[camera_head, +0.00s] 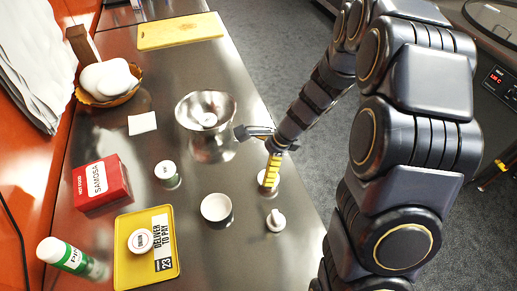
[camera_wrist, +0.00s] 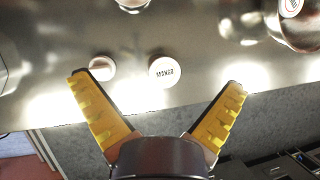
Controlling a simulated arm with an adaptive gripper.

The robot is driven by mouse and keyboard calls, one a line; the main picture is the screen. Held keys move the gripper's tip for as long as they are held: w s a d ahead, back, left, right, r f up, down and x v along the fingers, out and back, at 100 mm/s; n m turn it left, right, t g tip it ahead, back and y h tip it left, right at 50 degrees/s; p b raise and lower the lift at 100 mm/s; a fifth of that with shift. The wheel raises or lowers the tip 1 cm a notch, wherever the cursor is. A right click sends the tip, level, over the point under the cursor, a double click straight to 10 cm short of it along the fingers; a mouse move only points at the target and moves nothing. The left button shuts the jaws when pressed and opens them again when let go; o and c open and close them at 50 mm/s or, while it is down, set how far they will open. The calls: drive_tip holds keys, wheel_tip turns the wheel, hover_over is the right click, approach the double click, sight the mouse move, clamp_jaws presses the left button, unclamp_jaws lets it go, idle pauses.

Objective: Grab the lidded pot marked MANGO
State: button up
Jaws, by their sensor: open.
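The lidded pot marked MANGO (camera_wrist: 165,70) is small and white, with dark lettering on its lid. In the wrist view it stands on the steel counter, a little beyond and between my fingertips. In the head view the pot (camera_head: 260,179) is near the counter's right edge, partly hidden by a yellow finger. My gripper (camera_head: 256,160) is open and empty, with its yellow-padded fingers spread wide. In the wrist view the gripper (camera_wrist: 157,84) has one finger to each side of the pot, neither touching it.
A small white knobbed object (camera_head: 276,221) stands close beside the pot.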

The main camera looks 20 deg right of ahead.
drive_tip(key=d+f+m, duration=0.2)
drive_tip(key=w+d+f+m, duration=0.1)
drive_tip(key=d+f+m, duration=0.1)
drive_tip(key=f, duration=0.1)
drive_tip(key=d+f+m, duration=0.1)
drive_tip(key=f+m, duration=0.1)
drive_tip(key=shift+w+d+f+t+h, duration=0.2)
drive_tip(key=shift+w+d+t+h, duration=0.1)
drive_tip(key=shift+d+h, duration=0.1)
drive_tip(key=shift+f, duration=0.3)
drive_tip(key=shift+a+x, duration=0.2)
drive_tip(key=shift+x, duration=3.35)
drive_tip(key=shift+s, duration=0.15)
drive_tip(key=c, duration=1.2)
